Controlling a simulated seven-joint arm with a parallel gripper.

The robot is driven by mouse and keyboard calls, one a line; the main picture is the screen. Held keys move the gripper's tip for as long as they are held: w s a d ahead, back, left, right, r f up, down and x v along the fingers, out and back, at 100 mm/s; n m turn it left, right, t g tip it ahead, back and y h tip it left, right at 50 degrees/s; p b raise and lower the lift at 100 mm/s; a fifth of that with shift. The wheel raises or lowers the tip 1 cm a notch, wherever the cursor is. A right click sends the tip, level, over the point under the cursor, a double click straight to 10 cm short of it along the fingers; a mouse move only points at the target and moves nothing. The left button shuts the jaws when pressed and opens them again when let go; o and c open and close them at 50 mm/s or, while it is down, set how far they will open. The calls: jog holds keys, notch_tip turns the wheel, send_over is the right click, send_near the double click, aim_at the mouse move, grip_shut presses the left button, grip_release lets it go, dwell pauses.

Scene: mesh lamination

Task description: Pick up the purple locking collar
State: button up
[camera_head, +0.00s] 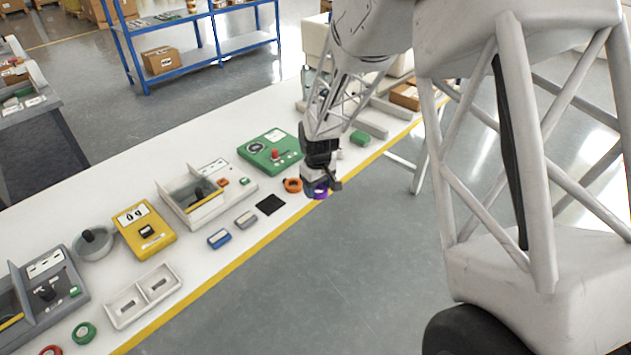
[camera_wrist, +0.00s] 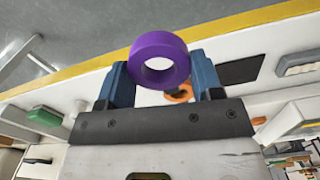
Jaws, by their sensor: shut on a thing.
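The purple locking collar (camera_wrist: 137,63) is a thick ring held between the two blue fingers of my gripper (camera_wrist: 160,84) in the wrist view. Its round hole faces the camera. In the head view the collar (camera_head: 319,194) shows as a small purple patch under my gripper (camera_head: 318,188), near the table's yellow front edge. My gripper is shut on the collar. From these views I cannot tell whether the collar touches the table.
An orange ring (camera_head: 292,185) and a black square (camera_head: 270,204) lie just left of my gripper. A green device (camera_head: 283,160) with a red knob stands behind. Blue (camera_head: 219,239) and grey (camera_head: 246,219) blocks lie further left. A green block (camera_head: 360,138) lies to the right.

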jog(key=shift+s+d, duration=0.1)
jog(key=shift+s, duration=0.25)
jog(key=shift+w, duration=0.1)
dwell(0.5)
